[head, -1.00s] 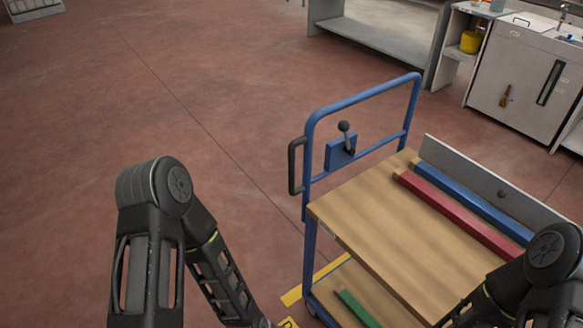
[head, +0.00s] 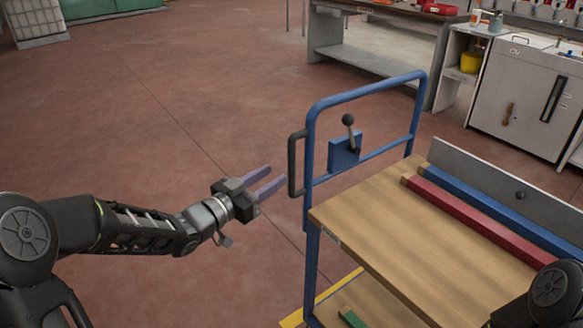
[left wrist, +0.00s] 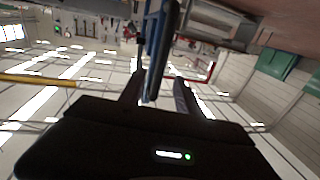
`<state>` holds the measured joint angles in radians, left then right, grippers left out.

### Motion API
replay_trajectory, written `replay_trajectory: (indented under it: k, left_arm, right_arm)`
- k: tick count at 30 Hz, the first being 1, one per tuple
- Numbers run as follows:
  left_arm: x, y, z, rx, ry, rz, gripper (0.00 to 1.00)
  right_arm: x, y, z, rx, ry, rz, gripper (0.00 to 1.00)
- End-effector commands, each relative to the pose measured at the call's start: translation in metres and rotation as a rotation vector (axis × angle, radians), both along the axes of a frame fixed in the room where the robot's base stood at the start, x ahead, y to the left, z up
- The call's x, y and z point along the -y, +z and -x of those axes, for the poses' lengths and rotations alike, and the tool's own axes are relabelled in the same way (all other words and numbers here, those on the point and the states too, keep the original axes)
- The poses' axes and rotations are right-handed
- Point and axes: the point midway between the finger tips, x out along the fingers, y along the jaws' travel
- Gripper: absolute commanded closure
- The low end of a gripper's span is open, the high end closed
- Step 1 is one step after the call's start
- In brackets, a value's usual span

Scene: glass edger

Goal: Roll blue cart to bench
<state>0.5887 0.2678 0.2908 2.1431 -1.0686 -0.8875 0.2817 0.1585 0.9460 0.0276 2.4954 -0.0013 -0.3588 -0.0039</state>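The blue cart (head: 310,270) stands at the right of the head view, with a wooden top and a tall blue push frame. A black side handle (head: 293,165) sits on the frame's left post, and a blue box with a black-knobbed lever (head: 349,134) is on its crossbar. My left gripper (head: 275,179) is open and empty, its fingers pointing at the black handle from just left of it, apparently apart from it. The left wrist view shows the two fingers (left wrist: 158,92) spread, with the blue frame beyond. My right gripper is out of view. A grey bench (head: 375,50) stands at the back.
Red (head: 470,215) and blue (head: 500,210) bars lie on the cart top beside a grey upright panel. A green piece (head: 351,318) lies on the lower shelf. A white cabinet (head: 520,95) stands back right. Floor left of the cart is clear.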

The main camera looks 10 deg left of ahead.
Motion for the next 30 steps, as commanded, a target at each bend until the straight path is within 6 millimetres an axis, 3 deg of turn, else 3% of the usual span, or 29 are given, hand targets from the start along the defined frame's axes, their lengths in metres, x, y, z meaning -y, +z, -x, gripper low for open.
replay_trajectory:
  k: [8, 18, 30]
  left_arm:
    - [0.010, -0.001, -0.017, -0.001, -0.001, 0.003, 0.60]
    - [0.034, -0.001, -0.061, -0.002, 0.000, 0.002, 0.60]
    - [0.037, -0.001, -0.069, -0.003, 0.001, 0.001, 0.61]
  right_arm:
    - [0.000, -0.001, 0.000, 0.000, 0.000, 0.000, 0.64]
    - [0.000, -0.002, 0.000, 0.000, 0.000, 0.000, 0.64]
    - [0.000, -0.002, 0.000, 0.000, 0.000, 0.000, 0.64]
